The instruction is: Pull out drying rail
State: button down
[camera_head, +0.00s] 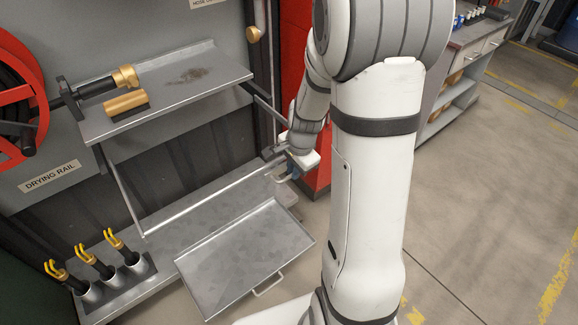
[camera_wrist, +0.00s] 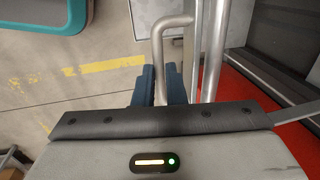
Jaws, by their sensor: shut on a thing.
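The drying rail (camera_head: 205,197) is a thin grey metal frame reaching out from beneath the wall shelf, its long front bar slanting across the head view. In the wrist view, its straight tube (camera_wrist: 215,50) runs beside a bent handle (camera_wrist: 158,45). My gripper (camera_head: 287,172) is at the right end of the front bar. In the wrist view, its blue fingers (camera_wrist: 159,85) are shut on the bent handle. The exact contact is partly hidden by the gripper body. A "DRYING RAIL" label (camera_head: 50,177) is on the wall at left.
The metal shelf (camera_head: 165,85) holds a brass-tipped nozzle (camera_head: 108,82). Below are a metal tray (camera_head: 243,258) with a front handle and several yellow-handled tools in a holder (camera_head: 115,275). A red hose reel (camera_head: 22,90) is at left. Open floor (camera_head: 480,190) lies at right.

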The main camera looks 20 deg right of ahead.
jog(key=c, duration=1.5)
grip_release()
jog(key=r, duration=0.5)
jog(key=s+r+p, duration=0.1)
jog(key=r, duration=0.1)
jog(key=shift+s+d+r, duration=0.1)
jog(key=shift+d+r, duration=0.1)
jog(key=shift+r, duration=0.15)
jog(key=s+a+r+n+p, duration=0.1)
jog(key=s+a+r+n, duration=0.1)
jog(key=s+r+n, duration=0.2)
jog(key=s+a+r+n+p, duration=0.2)
jog(key=s+r+n, duration=0.3)
jog(key=s, duration=0.1)
jog(key=s+a+r+n+p, duration=0.1)
jog(key=s+a+r+n, duration=0.1)
jog(key=s+r+n, duration=0.2)
jog(key=shift+s+a+r+n+t+h+p, duration=0.3)
jog(key=shift+s+a+r+n+t+p, duration=0.1)
jog(key=shift+s+n, duration=0.25)
